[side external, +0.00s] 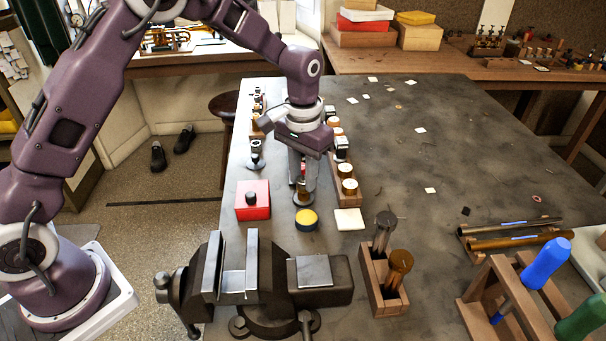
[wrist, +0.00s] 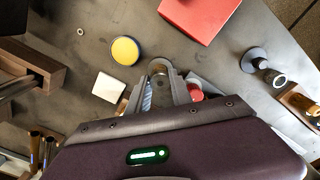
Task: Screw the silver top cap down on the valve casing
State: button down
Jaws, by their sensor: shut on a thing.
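My gripper (side external: 303,188) points straight down over a small upright brass piece on a dark round foot (side external: 303,200), which I take for the valve casing. In the wrist view my gripper's fingers (wrist: 164,86) close in around a small part, which I take for the silver top cap. The cap is mostly hidden by the fingers, so its seating and tilt cannot be told. A round metal end (wrist: 158,66) shows just past the fingertips.
A red box (side external: 252,200), a yellow-topped round tin (side external: 306,219) and a white pad (side external: 349,219) lie close by. A vise (side external: 232,275) stands in front. A wooden rack (side external: 350,196) with brass-topped parts is at right. The table's right middle is mostly clear.

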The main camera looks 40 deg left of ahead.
jog(key=m, duration=1.6)
jog(key=c, duration=0.9)
grip_release()
